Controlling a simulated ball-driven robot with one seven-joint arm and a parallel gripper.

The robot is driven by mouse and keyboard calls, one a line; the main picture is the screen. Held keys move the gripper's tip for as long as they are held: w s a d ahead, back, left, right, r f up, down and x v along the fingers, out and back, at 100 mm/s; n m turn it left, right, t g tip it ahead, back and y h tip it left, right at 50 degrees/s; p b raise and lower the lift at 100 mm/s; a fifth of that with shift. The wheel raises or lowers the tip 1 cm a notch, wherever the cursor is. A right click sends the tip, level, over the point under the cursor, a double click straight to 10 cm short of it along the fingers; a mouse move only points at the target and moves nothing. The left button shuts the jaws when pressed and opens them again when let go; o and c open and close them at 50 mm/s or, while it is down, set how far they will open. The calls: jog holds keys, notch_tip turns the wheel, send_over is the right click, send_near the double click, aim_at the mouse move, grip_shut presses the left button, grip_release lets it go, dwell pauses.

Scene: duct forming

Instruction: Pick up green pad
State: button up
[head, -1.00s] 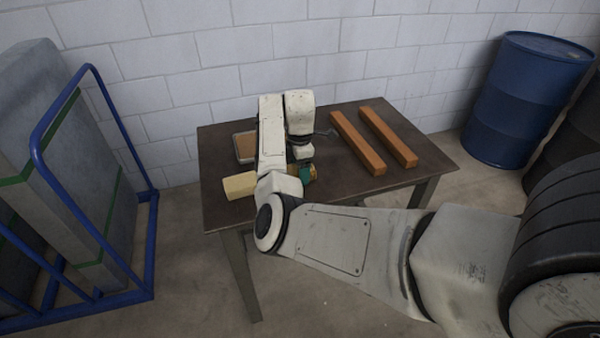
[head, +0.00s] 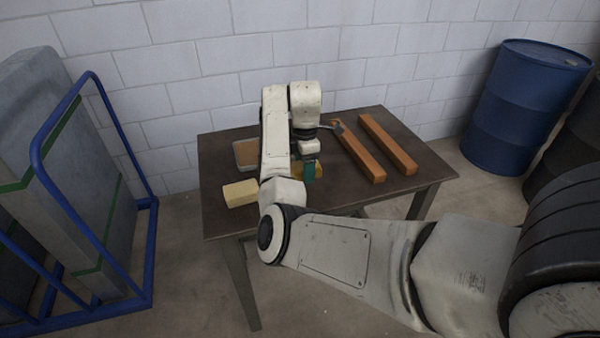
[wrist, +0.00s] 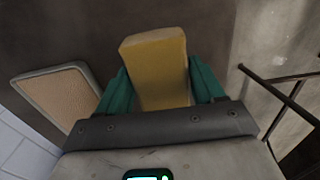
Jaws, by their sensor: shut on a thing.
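My gripper (wrist: 162,92) has teal-green fingers, shut on a yellow block (wrist: 158,68) in the wrist view. The block stands out beyond the fingertips, and its far end is plain yellow. In the head view the gripper (head: 308,172) is over the front middle of the table, with part of the held block (head: 296,171) showing beside the teal finger. I cannot tell how far it is above the tabletop. The only green I can make out at the gripper is its fingers. No separate green pad can be told apart.
A pale yellow block (head: 240,193) lies at the table's (head: 225,222) left front. A shallow tray (head: 244,153) lies behind it, also in the wrist view (wrist: 55,92). Two orange-brown bars (head: 358,151) (head: 388,144) lie on the right. A blue-railed rack (head: 98,190) stands left, a blue drum (head: 522,108) right.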

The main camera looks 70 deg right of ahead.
jog(key=s+a+r+p, duration=0.3)
jog(key=s+r+p, duration=0.3)
jog(key=s, duration=0.6)
jog(key=shift+r, duration=1.15)
jog(key=o, duration=0.6)
jog(key=c, duration=0.4)
